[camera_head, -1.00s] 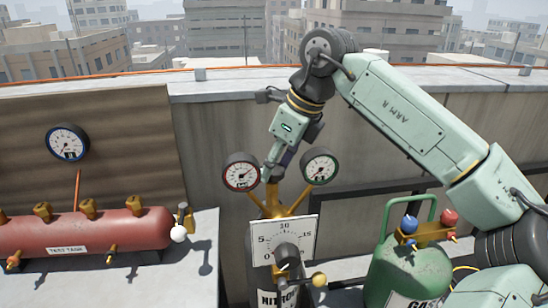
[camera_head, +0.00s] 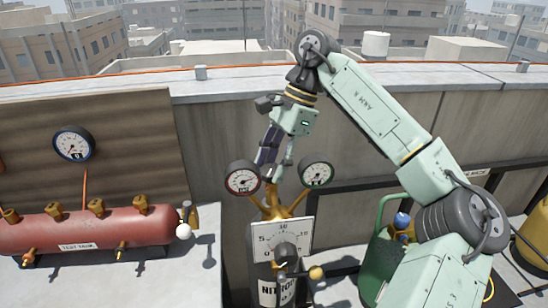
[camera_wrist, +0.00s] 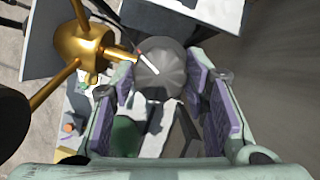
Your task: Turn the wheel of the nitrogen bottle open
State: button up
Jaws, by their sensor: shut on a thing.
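The nitrogen bottle (camera_head: 287,295) stands at the lower middle of the head view, below a white dial plate (camera_head: 262,240). Above it is a brass fitting (camera_head: 280,208) with two gauges on angled arms. My gripper (camera_head: 274,180) reaches down between the gauges, behind the brass fitting. In the wrist view, a grey ribbed wheel (camera_wrist: 162,74) with a white mark sits on a brass stem from the fitting (camera_wrist: 82,45). My purple-padded fingers (camera_wrist: 160,92) flank this wheel and are shut on it.
The left gauge (camera_head: 243,179) and right gauge (camera_head: 317,175) are close beside my gripper. A red tank (camera_head: 95,228) lies on the left ledge. A green cylinder (camera_head: 378,262) stands at the right, partly behind my arm. A parapet (camera_head: 225,85) runs behind.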

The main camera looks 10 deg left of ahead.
jog(key=n, duration=0.2)
jog(key=n+g+h, duration=0.1)
jog(key=n, duration=0.2)
jog(key=shift+w+a+h+p, duration=0.1)
jog(key=shift+h+p, duration=0.2)
jog(key=shift+p, duration=0.1)
dwell(0.3)
jog(key=o, duration=1.1)
jog(key=shift+o, duration=0.2)
jog(key=shift+r, duration=0.1)
jog(key=v, duration=0.7)
jog(key=shift+r, duration=0.15)
jog(key=shift+w, duration=0.1)
